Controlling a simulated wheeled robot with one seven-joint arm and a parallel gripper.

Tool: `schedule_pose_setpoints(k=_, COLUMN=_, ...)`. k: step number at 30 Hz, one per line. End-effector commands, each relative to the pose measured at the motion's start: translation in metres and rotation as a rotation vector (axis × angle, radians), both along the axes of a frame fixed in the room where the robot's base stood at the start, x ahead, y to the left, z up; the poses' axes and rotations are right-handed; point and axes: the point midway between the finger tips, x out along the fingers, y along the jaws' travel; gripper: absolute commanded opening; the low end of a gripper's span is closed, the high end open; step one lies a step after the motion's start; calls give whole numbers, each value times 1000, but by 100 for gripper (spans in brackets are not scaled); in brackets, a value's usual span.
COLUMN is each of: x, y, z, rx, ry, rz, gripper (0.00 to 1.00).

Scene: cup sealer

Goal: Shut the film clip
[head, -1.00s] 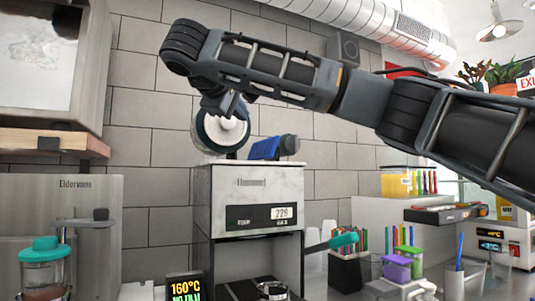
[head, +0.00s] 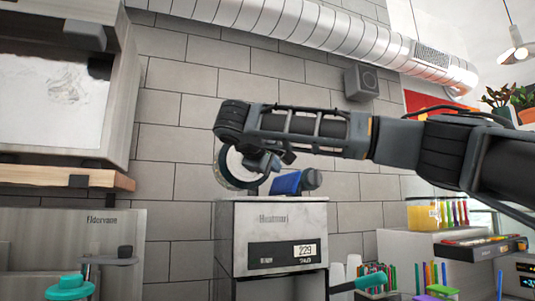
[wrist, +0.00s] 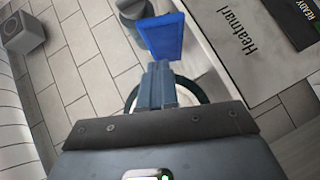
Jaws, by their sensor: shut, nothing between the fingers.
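The cup sealer (head: 281,243) is a pale box with a dark front panel that reads 229. The blue film clip (head: 287,182) sits on its top, beside a dark grey knob-like part (head: 312,179). In the wrist view the blue clip (wrist: 163,36) stands just beyond my fingertips, close to them; I cannot tell whether they touch. My gripper (wrist: 160,68) is shut and empty, in front of the dark ring of the film roll. In the head view my gripper (head: 268,163) is left of the clip, and the film roll (head: 227,166) is partly hidden behind it.
A teal-tipped handle (head: 371,280) sticks out at the sealer's right. A wooden shelf (head: 60,174) is at the left, above a teal-lidded jar (head: 69,287). A tiled wall (head: 180,110) stands behind. Pens and boxes crowd the right counter.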

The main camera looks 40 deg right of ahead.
Motion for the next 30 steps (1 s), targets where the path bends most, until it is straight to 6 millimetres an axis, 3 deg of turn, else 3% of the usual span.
schedule_pose_setpoints(k=3, x=11, y=-20, z=-3, rx=0, ry=1, rz=-4, gripper=0)
schedule_pose_setpoints(k=10, x=3, y=-47, z=-14, rx=-2, ry=0, rz=-2, gripper=0)
schedule_pose_setpoints(k=30, x=1, y=-58, z=-20, rx=9, ry=-3, rz=-1, gripper=0)
